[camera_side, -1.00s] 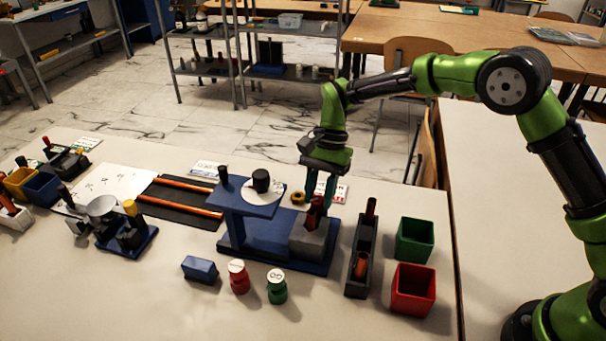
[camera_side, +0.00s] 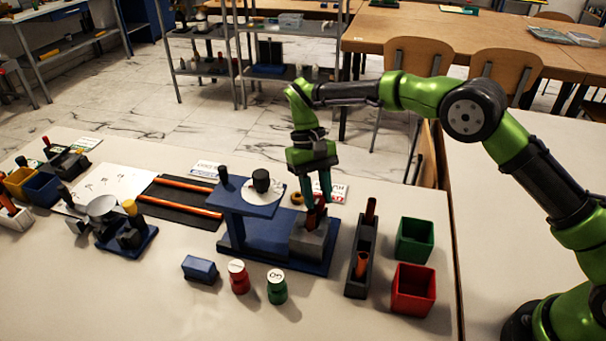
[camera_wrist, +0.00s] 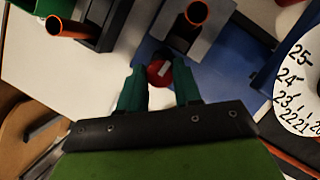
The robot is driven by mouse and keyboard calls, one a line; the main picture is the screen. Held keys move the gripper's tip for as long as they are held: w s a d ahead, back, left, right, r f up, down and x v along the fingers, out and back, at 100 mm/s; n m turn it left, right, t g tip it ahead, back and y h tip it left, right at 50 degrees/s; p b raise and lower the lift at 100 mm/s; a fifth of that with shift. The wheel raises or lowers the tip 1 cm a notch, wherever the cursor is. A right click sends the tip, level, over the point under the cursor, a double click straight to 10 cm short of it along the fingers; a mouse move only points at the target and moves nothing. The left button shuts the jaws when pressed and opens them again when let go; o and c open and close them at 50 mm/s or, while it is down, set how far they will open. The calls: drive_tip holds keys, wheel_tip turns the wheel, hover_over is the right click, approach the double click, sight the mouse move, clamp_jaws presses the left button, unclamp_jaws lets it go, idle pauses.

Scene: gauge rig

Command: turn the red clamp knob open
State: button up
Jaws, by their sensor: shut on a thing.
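The red clamp knob (camera_wrist: 159,73) shows in the wrist view between the two green fingers of my gripper (camera_wrist: 160,82). My gripper is shut on it. A small pale mark shows on the knob's face. The knob sits beside the grey block (camera_wrist: 208,37) on the blue base (camera_wrist: 240,65). In the side view my gripper (camera_side: 318,192) points down behind the grey block (camera_side: 308,240) at the right end of the blue rig (camera_side: 262,252). The knob cannot be made out there.
An orange-lined dark tube (camera_wrist: 196,14) stands in the grey block, close to the fingers. A white numbered dial (camera_side: 263,192) is on the rig's raised platform. A dark rack (camera_side: 357,277) with tubes stands to the right, then green (camera_side: 414,240) and red (camera_side: 412,290) bins.

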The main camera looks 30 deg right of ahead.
drive_tip(key=shift+n, duration=0.7)
drive_tip(key=o, duration=1)
drive_tip(key=shift+o, duration=0.2)
drive_tip(key=v, duration=0.7)
drive_tip(key=shift+a+r, duration=0.15)
drive_tip(key=shift+r, duration=0.1)
drive_tip(key=shift+w, duration=0.1)
